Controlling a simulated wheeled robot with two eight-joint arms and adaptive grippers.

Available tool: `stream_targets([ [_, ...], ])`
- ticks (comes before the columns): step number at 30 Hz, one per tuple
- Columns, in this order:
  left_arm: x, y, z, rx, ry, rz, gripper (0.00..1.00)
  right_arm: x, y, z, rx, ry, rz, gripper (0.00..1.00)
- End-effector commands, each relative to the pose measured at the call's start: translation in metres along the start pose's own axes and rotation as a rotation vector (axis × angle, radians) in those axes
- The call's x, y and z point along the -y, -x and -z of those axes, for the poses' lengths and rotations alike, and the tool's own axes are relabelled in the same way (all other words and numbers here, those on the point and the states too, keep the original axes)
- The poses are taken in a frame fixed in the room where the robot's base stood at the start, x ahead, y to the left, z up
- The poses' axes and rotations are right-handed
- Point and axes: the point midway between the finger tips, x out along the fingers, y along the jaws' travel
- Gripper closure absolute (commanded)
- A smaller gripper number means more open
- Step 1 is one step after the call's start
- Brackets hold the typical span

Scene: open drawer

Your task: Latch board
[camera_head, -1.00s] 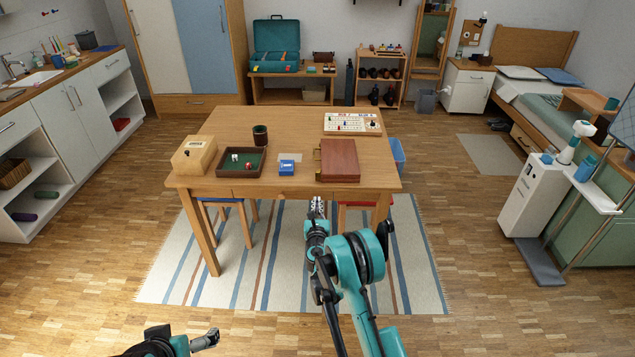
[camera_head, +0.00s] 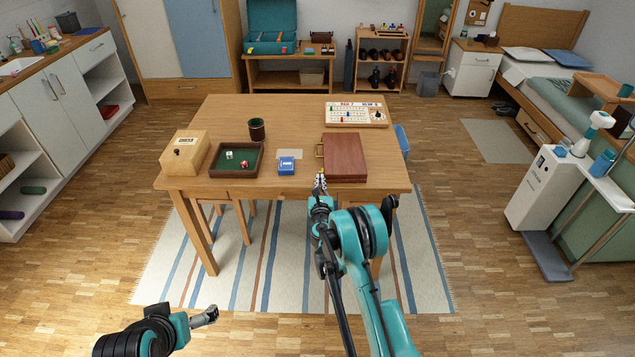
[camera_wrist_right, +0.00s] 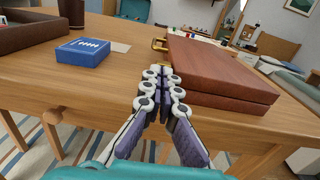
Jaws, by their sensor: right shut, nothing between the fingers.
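The board is a folded reddish-brown wooden case (camera_head: 345,155) lying at the table's right front. The wrist view shows the case (camera_wrist_right: 215,65) as two stacked halves with a dark seam between them. A brass fitting (camera_head: 320,151) sticks out on its left side and also shows in the wrist view (camera_wrist_right: 160,44). My right gripper (camera_head: 320,182) is shut and empty at the table's front edge, by the case's front left corner; its fingertips (camera_wrist_right: 162,78) point toward that corner. My left gripper (camera_head: 211,313) hangs low over the floor, away from the table; its jaws are too small to read.
On the table (camera_head: 290,112), a blue card box (camera_head: 287,165) stands left of the case. Further left are a dice tray (camera_head: 236,159), a cup (camera_head: 257,129) and a wooden box (camera_head: 186,152). A white game board (camera_head: 354,114) lies behind. The front table edge is close to my right arm.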

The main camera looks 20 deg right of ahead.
Motion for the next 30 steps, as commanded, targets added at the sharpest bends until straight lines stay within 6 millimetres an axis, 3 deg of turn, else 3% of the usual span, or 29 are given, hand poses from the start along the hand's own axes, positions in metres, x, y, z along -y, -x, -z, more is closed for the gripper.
stream_targets([
  [11,0.000,0.000,0.000,0.000,0.000,0.000,0.04,0.001,-0.001,0.000,0.000,0.000,0.000,1.00],
  [18,0.000,0.000,0.000,0.000,0.000,0.000,0.04,0.001,-0.022,0.000,0.000,0.000,0.001,1.00],
  [30,0.000,0.000,0.000,0.000,0.000,0.000,0.04,0.000,-0.021,0.000,0.000,0.000,0.001,1.00],
])
